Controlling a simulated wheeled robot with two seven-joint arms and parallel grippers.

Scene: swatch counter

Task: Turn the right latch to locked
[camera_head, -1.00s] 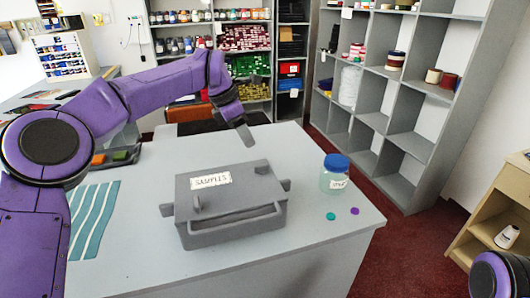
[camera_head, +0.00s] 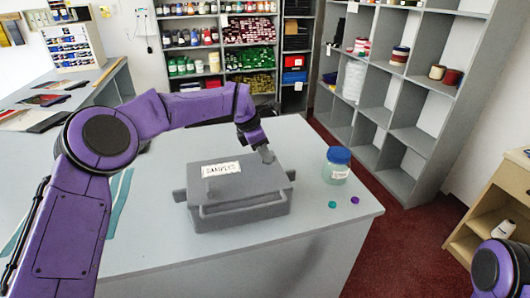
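A grey box with a lid and a white "SAMPLES" label (camera_head: 221,169) sits on the counter. The box (camera_head: 240,212) has a bar handle along its front and small tabs on its left and right sides. A small grey latch (camera_head: 208,188) stands at the left of the lid. My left gripper (camera_head: 267,156) points down at the back right of the lid, where the right latch is; it hides that latch. I cannot tell whether they touch, or whether the fingers are open. My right gripper is out of view; only part of my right arm shows at the lower right.
A blue-lidded jar (camera_head: 336,170) stands right of the box, with a teal disc (camera_head: 332,205) and a purple disc (camera_head: 355,200) in front. Striped teal cloth (camera_head: 118,205) lies at left, partly behind my arm. The grey counter (camera_head: 310,240) is clear in front.

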